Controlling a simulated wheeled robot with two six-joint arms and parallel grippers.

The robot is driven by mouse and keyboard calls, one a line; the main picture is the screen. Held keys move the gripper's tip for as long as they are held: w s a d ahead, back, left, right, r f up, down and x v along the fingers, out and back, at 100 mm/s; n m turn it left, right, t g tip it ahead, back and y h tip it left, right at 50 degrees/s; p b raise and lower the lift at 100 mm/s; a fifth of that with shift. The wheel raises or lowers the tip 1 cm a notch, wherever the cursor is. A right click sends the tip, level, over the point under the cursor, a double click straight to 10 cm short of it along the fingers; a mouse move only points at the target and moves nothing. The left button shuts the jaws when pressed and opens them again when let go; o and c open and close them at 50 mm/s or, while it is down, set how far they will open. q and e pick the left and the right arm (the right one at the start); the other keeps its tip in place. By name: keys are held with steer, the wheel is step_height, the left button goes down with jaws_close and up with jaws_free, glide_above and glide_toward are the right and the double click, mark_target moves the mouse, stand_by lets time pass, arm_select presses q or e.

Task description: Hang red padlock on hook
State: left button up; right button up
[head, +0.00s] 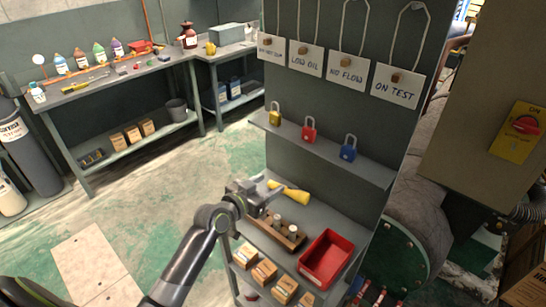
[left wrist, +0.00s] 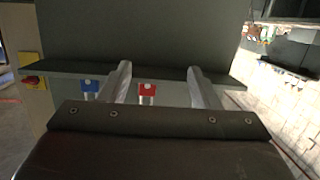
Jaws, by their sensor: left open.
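The red padlock (head: 309,131) stands upright on the upper shelf (head: 335,157), shackle up, between the yellow padlock (head: 275,116) and the blue padlock (head: 348,151). Above it, signs hang by cords on the grey panel, each with a brown peg (head: 349,59) in front; I cannot tell which part is the hook. My left gripper (head: 266,193) is open and empty, below and left of the red padlock, apart from it. In the left wrist view, which is upside down, the red padlock (left wrist: 147,90) shows between the open fingers (left wrist: 160,75). My right gripper is out of view.
A yellow tool (head: 288,192), a wooden block with pegs (head: 277,231) and a red bin (head: 326,257) occupy the lower shelf near my left gripper. A yellow switch plate (head: 518,130) with a red knob is at right. The floor on the left is mostly clear.

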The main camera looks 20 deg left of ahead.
arm_select(q)
steer(key=m+t+h, duration=0.1)
steer(key=t+h, duration=0.1)
glide_toward(307, 134)
steer(key=v, duration=0.4)
steer(key=b+x, duration=0.2)
steer(key=x, duration=0.3)
steer(key=b+x, duration=0.1)
steer(key=x, duration=0.5)
steer(key=shift+w+f+b, duration=0.25)
steer(key=shift+w+b, duration=0.1)
steer(key=shift+b, duration=0.05)
steer(key=shift+w+d, duration=0.2)
steer(key=shift+w, duration=0.15)
steer(key=shift+w+d+r+b, duration=0.1)
steer(key=shift+w+r+b, duration=0.1)
steer(key=shift+w+b, duration=0.1)
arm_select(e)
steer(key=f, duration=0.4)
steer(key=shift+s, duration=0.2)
arm_select(q)
steer(key=shift+c, duration=0.3)
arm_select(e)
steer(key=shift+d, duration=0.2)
